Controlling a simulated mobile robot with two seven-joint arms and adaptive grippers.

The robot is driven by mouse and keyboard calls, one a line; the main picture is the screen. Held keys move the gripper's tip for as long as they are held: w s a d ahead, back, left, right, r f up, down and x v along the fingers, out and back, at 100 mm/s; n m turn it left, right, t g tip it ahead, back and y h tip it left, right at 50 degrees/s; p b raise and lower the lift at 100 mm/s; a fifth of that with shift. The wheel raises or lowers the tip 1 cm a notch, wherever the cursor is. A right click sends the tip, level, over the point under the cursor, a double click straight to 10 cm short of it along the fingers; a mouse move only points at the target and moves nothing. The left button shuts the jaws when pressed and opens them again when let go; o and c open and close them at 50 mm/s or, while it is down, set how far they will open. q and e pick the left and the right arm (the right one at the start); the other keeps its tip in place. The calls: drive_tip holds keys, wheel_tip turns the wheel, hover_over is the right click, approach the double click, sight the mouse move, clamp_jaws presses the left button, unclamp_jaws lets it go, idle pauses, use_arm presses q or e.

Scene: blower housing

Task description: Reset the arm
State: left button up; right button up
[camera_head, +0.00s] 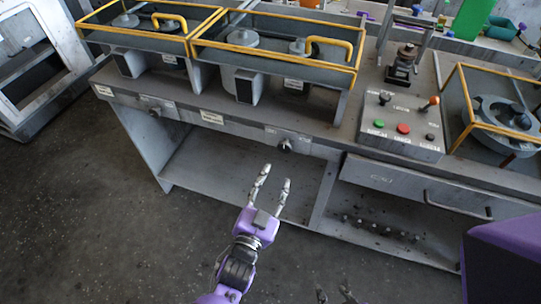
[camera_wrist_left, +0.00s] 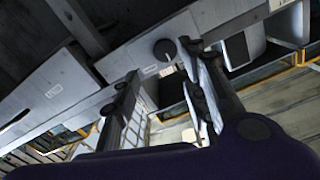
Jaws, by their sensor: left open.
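My left gripper (camera_head: 270,193) is open and empty in the head view. It hangs in the air in front of the workbench, below a dark knob (camera_head: 285,146) on the bench's front rail. Its two fingers also show in the left wrist view (camera_wrist_left: 165,90), spread apart with nothing between them. The knob appears beyond the fingers in the wrist view (camera_wrist_left: 164,50). The arm is purple and grey and comes up from the bottom of the head view. At the bottom edge, small grey tips (camera_head: 338,294) show; I cannot tell whether they are my right gripper's fingers.
The grey workbench (camera_head: 330,120) carries yellow-framed bays (camera_head: 275,45) with housings. A control box (camera_head: 400,125) with green and red buttons stands to the right. Below it are a drawer handle (camera_head: 458,205) and a shelf with several small parts. The floor (camera_head: 110,230) at left is clear.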

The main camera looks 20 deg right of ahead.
use_arm(q)
drive_tip(key=shift+s+a, duration=0.4)
drive_tip(key=shift+s, duration=0.15)
drive_tip(key=s+a+f+n+g+y+p, duration=0.1)
drive_tip(key=s+a+f+n+y, duration=0.25)
drive_tip(key=a, duration=0.45)
drive_tip(key=s+a+f+n+g+y+p, duration=0.1)
drive_tip(key=s+a+f+n+g+y, duration=0.2)
drive_tip(key=a, duration=0.4)
drive_tip(key=s+a+f+n+g+y+p, duration=0.1)
drive_tip(key=s+a+f, duration=0.1)
drive_tip(key=s+a, duration=0.5)
drive_tip(key=s+a+f+n+g+y+p, duration=0.1)
drive_tip(key=s+a+f+n+y+p, duration=0.1)
drive_tip(key=s+a, duration=0.6)
drive_tip(key=s+f, duration=0.1)
drive_tip(key=s, duration=0.2)
drive_tip(key=shift+f, duration=0.35)
use_arm(e)
drive_tip(key=r, duration=0.1)
drive_tip(key=w+r, duration=0.1)
drive_tip(key=r, duration=0.1)
drive_tip(key=a+r, duration=0.1)
drive_tip(key=r, duration=0.1)
drive_tip(key=shift+w, duration=0.35)
use_arm(q)
drive_tip(key=shift+s, duration=0.1)
